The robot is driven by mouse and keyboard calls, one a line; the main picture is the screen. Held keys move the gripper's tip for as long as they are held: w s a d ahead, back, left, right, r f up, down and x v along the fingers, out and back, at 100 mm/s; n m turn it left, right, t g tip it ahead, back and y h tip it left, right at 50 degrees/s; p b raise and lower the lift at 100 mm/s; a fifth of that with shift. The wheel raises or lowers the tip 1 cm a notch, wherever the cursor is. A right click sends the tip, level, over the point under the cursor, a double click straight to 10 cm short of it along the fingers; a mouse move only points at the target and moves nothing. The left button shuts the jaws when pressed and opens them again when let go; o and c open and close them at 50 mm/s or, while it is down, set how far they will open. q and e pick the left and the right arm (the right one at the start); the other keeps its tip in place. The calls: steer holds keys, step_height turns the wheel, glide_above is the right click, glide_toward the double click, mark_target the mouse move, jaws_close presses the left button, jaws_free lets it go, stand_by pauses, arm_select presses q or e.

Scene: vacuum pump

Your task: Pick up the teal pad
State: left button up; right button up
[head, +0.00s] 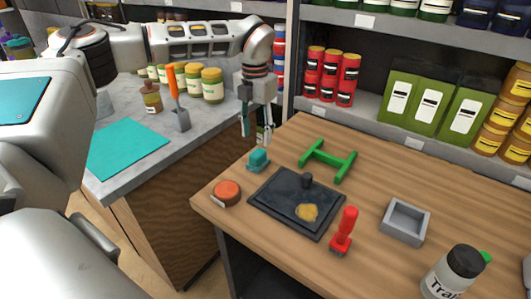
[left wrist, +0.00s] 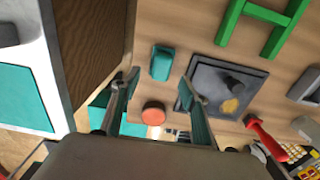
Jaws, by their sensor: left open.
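The small teal pad (head: 258,160) lies on the wooden table near its left edge, between the table's back corner and an orange-red round puck. It also shows in the left wrist view (left wrist: 161,63), ahead of and between the finger tips. My left gripper (head: 257,132) points down above the pad, open and empty, with a gap between them. Its two fingers, with teal inner faces, show in the left wrist view (left wrist: 158,88). My right gripper is not in view.
Near the pad are the orange-red puck (head: 227,192), a dark tray (head: 270,207) with a yellowish patch, and a green H-shaped frame (head: 327,160). A red-handled tool (head: 344,228) and grey box (head: 405,221) stand right. A flat teal mat (head: 128,148) lies on the grey counter.

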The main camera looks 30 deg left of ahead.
mark_target(258, 152)
arm_select(q)
steer(key=f, duration=0.2)
steer(key=shift+s+f, duration=0.35)
steer(key=shift+w+d+f, duration=0.1)
steer(key=shift+f, duration=1.1)
steer(key=shift+w+d+f, duration=0.1)
steer(key=shift+f, duration=1.05)
steer(key=c, duration=1.2)
